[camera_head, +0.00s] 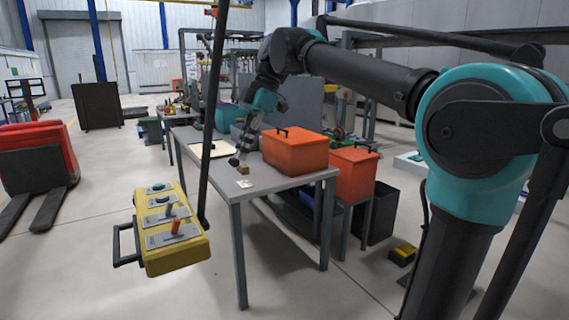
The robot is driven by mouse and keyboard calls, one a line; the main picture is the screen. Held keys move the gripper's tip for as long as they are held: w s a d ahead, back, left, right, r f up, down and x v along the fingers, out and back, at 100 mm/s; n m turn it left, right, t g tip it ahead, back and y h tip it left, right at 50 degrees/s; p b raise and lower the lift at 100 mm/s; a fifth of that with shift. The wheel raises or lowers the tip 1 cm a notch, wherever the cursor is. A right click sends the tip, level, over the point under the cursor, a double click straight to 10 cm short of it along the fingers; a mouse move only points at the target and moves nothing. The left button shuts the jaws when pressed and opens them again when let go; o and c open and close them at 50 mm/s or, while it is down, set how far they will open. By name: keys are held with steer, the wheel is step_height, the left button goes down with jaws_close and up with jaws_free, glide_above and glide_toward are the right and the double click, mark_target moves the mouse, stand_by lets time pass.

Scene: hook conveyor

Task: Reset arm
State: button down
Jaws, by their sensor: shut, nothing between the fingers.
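My arm (365,80) reaches from the right edge over the scene toward the grey table, bent at an elbow near the top centre. My gripper (236,161) points down near the table top, left of the orange box. It is small and dark here; its fingers look shut. A small brown block (243,169) sits on the table just beside the fingertips. I cannot tell whether they touch.
A grey table (285,187) holds an orange box (295,152) with a handle. A yellow control box (172,230) with levers hangs at the front left, by a dark pole (212,110). Another orange box (353,172) stands right.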

steer(key=w+d+f+m+t+h, duration=0.1)
steer(key=d+f+m+t, duration=0.1)
steer(key=d+f+m, duration=0.8)
steer(key=w+d+f+m+t+h, duration=0.1)
steer(key=d+f+m+t, duration=0.15)
steer(key=d+f, duration=0.75)
steer(key=s+d+f+m, duration=0.3)
steer(key=f+m, duration=0.1)
steer(key=f, duration=0.3)
steer(key=s+d+f+m+t+h, duration=0.1)
steer(key=s+d+f+m, duration=0.2)
steer(key=f, duration=0.4)
steer(key=s+d+f+m+t+h, duration=0.1)
steer(key=s+d+f+m, duration=0.2)
steer(key=f, duration=0.4)
steer(key=shift+s+d+m, duration=0.15)
steer(key=shift+s+m, duration=0.7)
steer(key=shift+s, duration=0.4)
